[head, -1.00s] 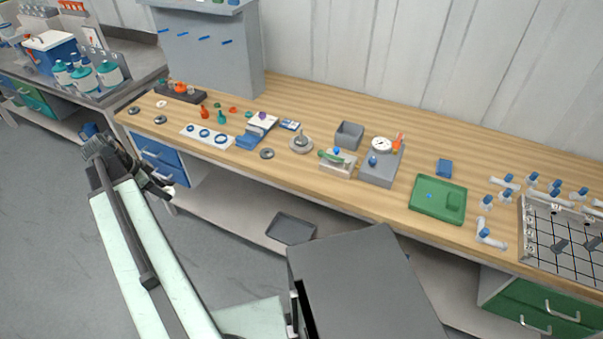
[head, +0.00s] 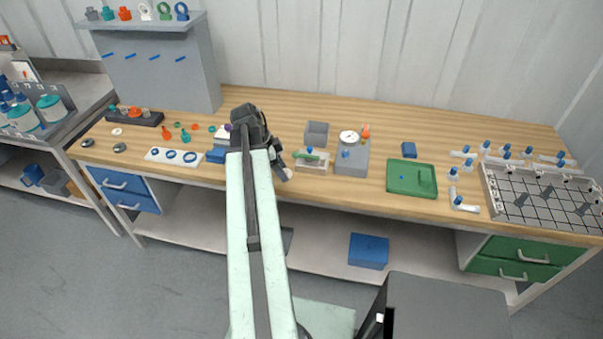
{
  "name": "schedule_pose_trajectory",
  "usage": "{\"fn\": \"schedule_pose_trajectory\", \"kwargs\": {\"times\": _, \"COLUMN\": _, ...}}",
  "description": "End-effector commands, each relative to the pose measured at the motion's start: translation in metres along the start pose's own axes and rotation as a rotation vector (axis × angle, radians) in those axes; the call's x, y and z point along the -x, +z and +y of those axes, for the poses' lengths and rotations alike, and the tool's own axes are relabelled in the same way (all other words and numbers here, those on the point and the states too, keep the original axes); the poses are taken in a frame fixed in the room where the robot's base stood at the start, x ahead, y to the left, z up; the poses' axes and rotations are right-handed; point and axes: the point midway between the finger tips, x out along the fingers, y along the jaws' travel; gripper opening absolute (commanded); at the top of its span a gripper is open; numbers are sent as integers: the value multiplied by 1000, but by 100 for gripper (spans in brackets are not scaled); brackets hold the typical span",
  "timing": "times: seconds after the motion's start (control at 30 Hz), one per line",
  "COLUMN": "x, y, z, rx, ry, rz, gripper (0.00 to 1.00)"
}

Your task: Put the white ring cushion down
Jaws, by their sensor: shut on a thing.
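My gripper (head: 280,168) is at the front part of the wooden bench, left of the block with the green-handled tool. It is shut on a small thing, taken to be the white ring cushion. The cushion itself is too small and too hidden behind the jaws and wrist to make out clearly. A pale round edge (head: 288,172) shows beside the jaws; I cannot tell whether it is the cushion or the round grey dish on the bench. I cannot tell how high the jaws are above the bench top (head: 345,193).
A green-handled tool (head: 311,156) on a pale block, a grey box with a dial (head: 351,160), an open grey bin (head: 316,134) and a green tray (head: 411,178) stand to the right. A white plate with blue rings (head: 173,156) lies left. Bare wood lies along the back.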

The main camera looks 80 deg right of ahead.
Motion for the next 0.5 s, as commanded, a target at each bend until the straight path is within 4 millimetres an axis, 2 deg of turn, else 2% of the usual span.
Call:
{"fn": "schedule_pose_trajectory", "kwargs": {"times": 0.27, "x": 5, "y": 16, "z": 0, "rx": 25, "ry": -11, "rz": 0, "gripper": 7}}
{"fn": "schedule_pose_trajectory", "kwargs": {"times": 0.37, "x": -7, "y": 25, "z": 11, "rx": 28, "ry": -12, "rz": 0, "gripper": 7}}
{"fn": "schedule_pose_trajectory", "kwargs": {"times": 0.5, "x": -36, "y": 45, "z": 43, "rx": 31, "ry": -14, "rz": -1, "gripper": 7}}
